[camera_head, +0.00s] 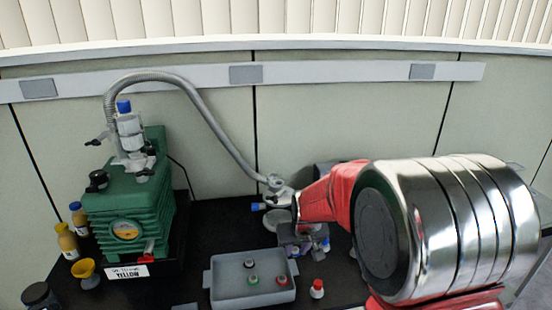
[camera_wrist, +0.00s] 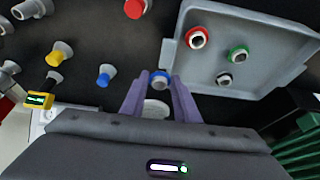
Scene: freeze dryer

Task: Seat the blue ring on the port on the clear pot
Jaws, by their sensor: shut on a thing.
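My gripper (camera_wrist: 160,92) has two purple fingers, closed on the blue ring (camera_wrist: 160,75). The ring sits between the fingertips, with a pale centre showing. A pale round shape (camera_wrist: 156,108) shows between the fingers, nearer the palm; I cannot tell what it is. In the head view my gripper (camera_head: 303,238) is partly hidden by my red and silver arm, and the ring cannot be made out there. I cannot clearly pick out the clear pot or its port in either view.
A grey tray (camera_head: 215,292) holds red, green and black-ringed pieces; it also shows in the wrist view (camera_wrist: 178,62). Red (camera_wrist: 137,8), blue (camera_wrist: 105,75) and yellow (camera_wrist: 62,50) pieces stand on the black bench outside it. A green pump (camera_head: 130,205) with a hose stands at left.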

